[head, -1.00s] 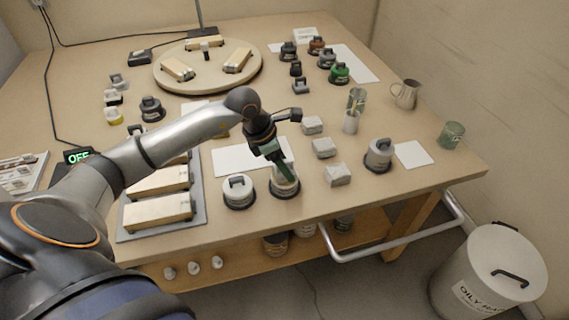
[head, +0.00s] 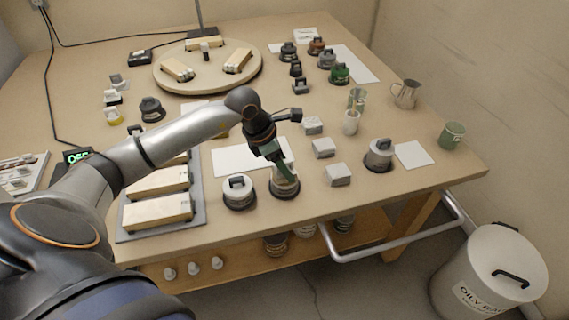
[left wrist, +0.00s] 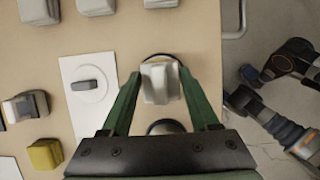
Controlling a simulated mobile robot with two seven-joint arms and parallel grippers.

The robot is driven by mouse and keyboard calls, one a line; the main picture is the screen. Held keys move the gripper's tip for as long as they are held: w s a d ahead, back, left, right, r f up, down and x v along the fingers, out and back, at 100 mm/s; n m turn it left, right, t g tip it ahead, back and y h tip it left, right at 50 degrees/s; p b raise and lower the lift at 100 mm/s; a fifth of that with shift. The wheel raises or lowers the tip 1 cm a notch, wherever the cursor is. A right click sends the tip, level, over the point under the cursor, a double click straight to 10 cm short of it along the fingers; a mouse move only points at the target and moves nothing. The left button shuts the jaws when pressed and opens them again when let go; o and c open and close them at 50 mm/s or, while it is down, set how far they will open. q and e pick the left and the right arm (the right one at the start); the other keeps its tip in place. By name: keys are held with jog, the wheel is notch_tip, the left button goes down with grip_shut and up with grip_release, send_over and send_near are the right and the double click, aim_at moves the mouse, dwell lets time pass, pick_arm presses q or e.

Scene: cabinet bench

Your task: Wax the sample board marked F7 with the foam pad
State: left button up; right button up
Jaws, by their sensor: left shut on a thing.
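My left gripper (head: 277,168) points down with its green fingers shut on a whitish handled piece (head: 285,184), which has a dark round base, near the table's front edge. In the left wrist view this piece (left wrist: 160,82) fills the space between the fingers. I cannot tell whether it is the foam pad. Cream boards (head: 157,212) lie on a grey tray at the left, and more cream boards (head: 178,69) rest on a round turntable (head: 208,84) at the back. No F7 mark is legible. Dark parts of my other arm (left wrist: 285,62) show in the left wrist view; its jaws cannot be made out.
A similar white handled piece (head: 238,191) stands just left of the held one. Several grey blocks (head: 336,175) and another handled piece (head: 379,155) are to the right. A white sheet (head: 235,160) lies behind. A metal jug (head: 405,94) and green mug (head: 451,136) stand farther right.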

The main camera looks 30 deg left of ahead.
pick_arm(q)
jog(key=shift+r+p, duration=2.3)
jog(key=shift+r, duration=1.2)
pick_arm(e)
notch_tip(320, 180, up, 5)
jog(key=shift+f, duration=0.2)
pick_arm(q)
jog(key=shift+s+d+r+m+h, duration=0.15)
jog(key=shift+d+r+m+h, duration=0.15)
jog(key=shift+d+m, duration=0.3)
jog(key=s+d+r+m+g+y+p, duration=0.1)
jog(key=s+d+r+m+g+p, duration=0.2)
jog(key=m, duration=1)
jog(key=s+d+r+m+g+y+p, duration=0.2)
jog(key=s+d+r+m+g, duration=0.3)
jog(key=m, duration=0.8)
notch_tip(320, 180, up, 4)
jog(key=shift+s+d+m+p, duration=0.4)
jog(key=shift+s+p, duration=0.1)
jog(key=shift+s, duration=0.55)
pick_arm(e)
jog(key=shift+m+h, duration=0.3)
jog(key=r, duration=0.1)
jog(key=s+d+r, duration=0.1)
jog(key=d+r, duration=0.1)
jog(key=r, duration=0.1)
jog(key=shift+s+d+r, duration=0.1)
jog(key=shift+s+d, duration=0.05)
pick_arm(q)
jog(key=shift+a, duration=0.1)
